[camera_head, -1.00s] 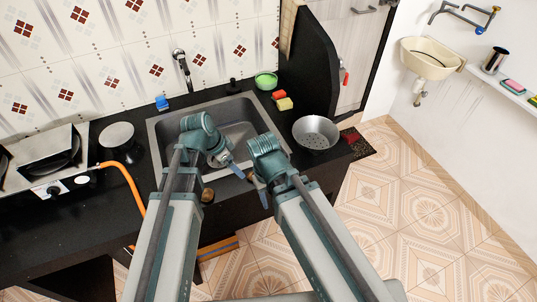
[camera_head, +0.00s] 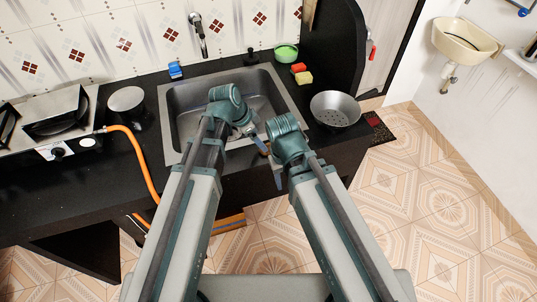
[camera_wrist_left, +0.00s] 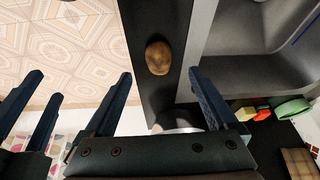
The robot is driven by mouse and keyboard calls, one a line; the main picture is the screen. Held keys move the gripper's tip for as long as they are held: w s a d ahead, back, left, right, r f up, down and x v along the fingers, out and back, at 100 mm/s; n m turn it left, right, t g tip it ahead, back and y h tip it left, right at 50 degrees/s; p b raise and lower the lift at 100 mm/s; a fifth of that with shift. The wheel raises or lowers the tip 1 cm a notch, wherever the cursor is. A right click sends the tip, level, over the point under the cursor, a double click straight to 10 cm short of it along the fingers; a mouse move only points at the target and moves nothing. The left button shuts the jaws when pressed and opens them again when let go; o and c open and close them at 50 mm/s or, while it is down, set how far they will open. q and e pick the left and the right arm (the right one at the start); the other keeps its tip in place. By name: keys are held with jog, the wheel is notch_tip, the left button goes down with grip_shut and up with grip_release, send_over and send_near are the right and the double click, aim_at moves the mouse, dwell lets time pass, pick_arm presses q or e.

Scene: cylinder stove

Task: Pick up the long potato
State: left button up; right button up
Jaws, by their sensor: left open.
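A brown oval potato (camera_wrist_left: 158,57) lies on the dark counter strip beside the sink in the left wrist view. In the head view I cannot make it out; my left arm covers that part of the counter edge. My left gripper (camera_wrist_left: 160,78) is open and empty, its fingers pointing toward the potato, which appears between and beyond the fingertips. In the head view my left gripper (camera_head: 261,143) is over the sink's front side. My right gripper (camera_head: 277,178) is beside it, past the counter's front edge; its fingers (camera_wrist_left: 47,84) look apart and empty in the left wrist view.
The sink (camera_head: 180,92) is behind the grippers. A metal colander (camera_head: 335,109), yellow sponge (camera_head: 304,77), red sponge (camera_head: 298,67) and green bowl (camera_head: 286,53) stand to its right. A stove (camera_head: 40,115) with an orange hose (camera_head: 146,170) is left. The tiled floor is open at right.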

aim_at(269, 148)
pick_arm(q)
jog(key=shift+w+d+f, duration=0.1)
jog(key=shift+d+f, duration=0.1)
jog(key=shift+f, duration=0.35)
pick_arm(e)
jog(key=shift+f, duration=0.55)
pick_arm(q)
jog(key=shift+f, duration=0.1)
pick_arm(e)
jog(key=shift+f, duration=0.1)
pick_arm(q)
jog(key=b+x, duration=0.4)
jog(key=b, duration=0.1)
jog(key=shift+a+f, duration=0.2)
jog(key=shift+f, duration=0.2)
jog(key=shift+d+f, duration=0.15)
jog(key=shift+f, duration=0.1)
jog(key=shift+r, duration=0.1)
pick_arm(e)
notch_tip(269, 148, down, 5)
jog(key=shift+r, duration=0.1)
pick_arm(q)
grip_shut()
jog(key=shift+r, duration=0.1)
pick_arm(e)
jog(key=shift+r, duration=0.1)
